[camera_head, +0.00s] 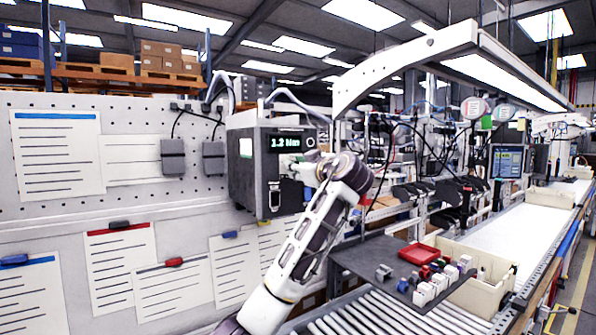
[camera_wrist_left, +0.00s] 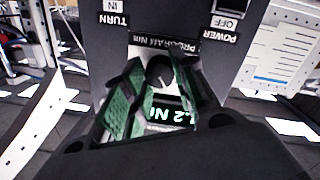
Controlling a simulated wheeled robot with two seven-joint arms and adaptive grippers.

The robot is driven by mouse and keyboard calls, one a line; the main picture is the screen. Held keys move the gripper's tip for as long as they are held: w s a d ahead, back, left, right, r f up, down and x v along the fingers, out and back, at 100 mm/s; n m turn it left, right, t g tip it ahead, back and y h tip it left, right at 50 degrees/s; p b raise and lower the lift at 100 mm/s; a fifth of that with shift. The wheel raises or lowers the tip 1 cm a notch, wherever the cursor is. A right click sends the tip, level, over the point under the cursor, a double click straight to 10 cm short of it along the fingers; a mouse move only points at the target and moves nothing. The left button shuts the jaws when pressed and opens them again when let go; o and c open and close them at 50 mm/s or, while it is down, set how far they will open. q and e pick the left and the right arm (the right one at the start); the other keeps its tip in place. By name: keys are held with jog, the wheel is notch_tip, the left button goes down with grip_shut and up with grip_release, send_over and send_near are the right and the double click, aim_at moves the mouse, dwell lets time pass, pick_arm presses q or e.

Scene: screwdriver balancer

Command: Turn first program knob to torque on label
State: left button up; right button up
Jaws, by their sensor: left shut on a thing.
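The grey controller box (camera_head: 250,172) hangs on the pegboard in the head view, its lit display (camera_head: 285,142) reading 1.2 Nm. My left gripper (camera_head: 315,163) is up against the box's front, its fingers mostly hidden there by my wrist. In the left wrist view, upside down, the two green-padded fingers of the left gripper (camera_wrist_left: 160,64) are closed around the dark round program knob (camera_wrist_left: 159,74). The PROGRAM Nm label (camera_wrist_left: 162,44) and part of the display (camera_wrist_left: 168,115) show beside it. The knob's pointer setting is hard to read. My right gripper is not in view.
A TURN IN label (camera_wrist_left: 112,18) and a POWER OFF switch (camera_wrist_left: 226,22) flank the knob area on the panel. Below right in the head view are a dark tray (camera_head: 375,258) with small parts, a red bin (camera_head: 418,254) and a roller conveyor (camera_head: 365,318).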

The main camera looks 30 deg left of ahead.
pick_arm(q)
jog(key=shift+r+m, duration=0.15)
jog(key=shift+m, duration=1.45)
jog(key=shift+r+m, duration=0.1)
jog(key=shift+m, duration=1.5)
jog(key=shift+r, duration=0.1)
jog(key=o, duration=0.8)
jog(key=shift+o, duration=1.3)
jog(key=shift+f, duration=0.2)
jog(key=shift+d, duration=0.1)
jog(key=v, duration=1.2)
jog(key=shift+r, duration=0.2)
